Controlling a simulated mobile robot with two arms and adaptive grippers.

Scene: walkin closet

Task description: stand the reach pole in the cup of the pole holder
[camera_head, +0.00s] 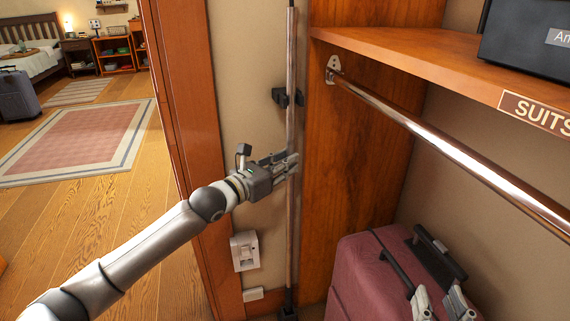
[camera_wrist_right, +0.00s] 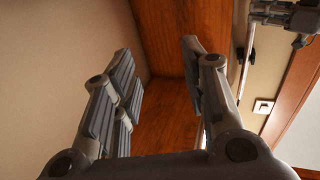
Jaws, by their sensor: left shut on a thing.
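The reach pole (camera_head: 291,225) is a long thin brown rod standing about upright against the beige wall strip, its top beyond the upper picture edge. My left gripper (camera_head: 288,164) is shut on it around mid-height. A black two-pronged clip (camera_head: 280,97) on the wall meets the pole above my gripper. The dark cup (camera_head: 288,313) of the holder is at the bottom edge, right under the pole's dark lower end. I cannot tell whether that end is inside it. My right gripper (camera_head: 439,292) is open and empty, its fingers apart in the right wrist view (camera_wrist_right: 158,52).
A wooden closet panel stands right of the pole, with a metal hanging rail (camera_head: 440,142) and a shelf (camera_head: 425,52) above. A maroon suitcase (camera_head: 362,275) stands below. A white wall switch (camera_head: 244,251) is left of the pole. Open floor lies left.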

